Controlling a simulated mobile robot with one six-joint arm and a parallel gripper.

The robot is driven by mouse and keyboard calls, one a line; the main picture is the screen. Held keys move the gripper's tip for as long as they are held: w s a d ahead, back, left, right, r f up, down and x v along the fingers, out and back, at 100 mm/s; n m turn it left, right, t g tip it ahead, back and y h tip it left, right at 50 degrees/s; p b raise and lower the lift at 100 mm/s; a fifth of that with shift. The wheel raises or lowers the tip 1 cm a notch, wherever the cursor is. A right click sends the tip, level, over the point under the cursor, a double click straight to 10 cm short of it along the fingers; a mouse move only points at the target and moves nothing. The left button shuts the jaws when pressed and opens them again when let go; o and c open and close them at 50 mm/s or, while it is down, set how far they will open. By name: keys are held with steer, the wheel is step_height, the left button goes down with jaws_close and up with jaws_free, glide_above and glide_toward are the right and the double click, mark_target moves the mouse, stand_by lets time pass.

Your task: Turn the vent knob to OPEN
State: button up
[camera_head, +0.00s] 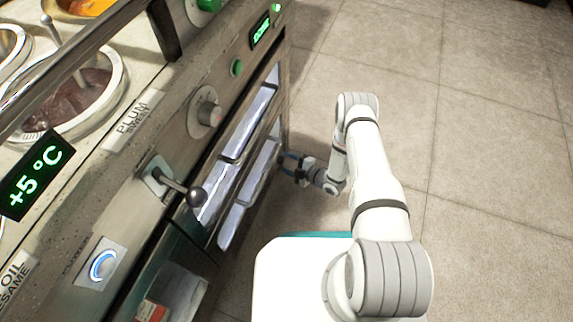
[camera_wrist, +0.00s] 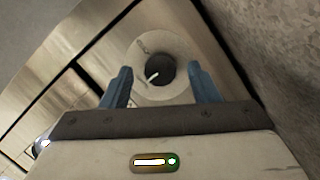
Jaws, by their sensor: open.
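The vent knob (camera_wrist: 160,70) is a dark round knob with a white pointer line, on a pale round dial plate (camera_wrist: 178,94). In the wrist view it lies between and beyond the two blue fingers of my gripper (camera_wrist: 160,75). The pointer slants toward the lower left. Small lettering on the plate is too blurred to read. My gripper is open, with a finger on each side of the knob; I cannot tell whether either touches it. In the head view my gripper (camera_head: 289,163) is low beside the counter front, and the knob is not visible there.
The counter front carries a silver knob (camera_head: 209,110), a black-ball lever (camera_head: 196,196), a green button (camera_head: 237,67) and a lit blue button (camera_head: 103,264). Shelves (camera_head: 250,125) sit open below. Tiled floor (camera_head: 480,130) to the right is clear.

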steer(key=shift+w+a, duration=0.2)
steer(key=shift+a, duration=0.15)
steer(key=shift+c, duration=0.5)
steer(key=shift+f, duration=0.1)
steer(key=c, duration=0.9)
steer(key=shift+o, duration=0.2)
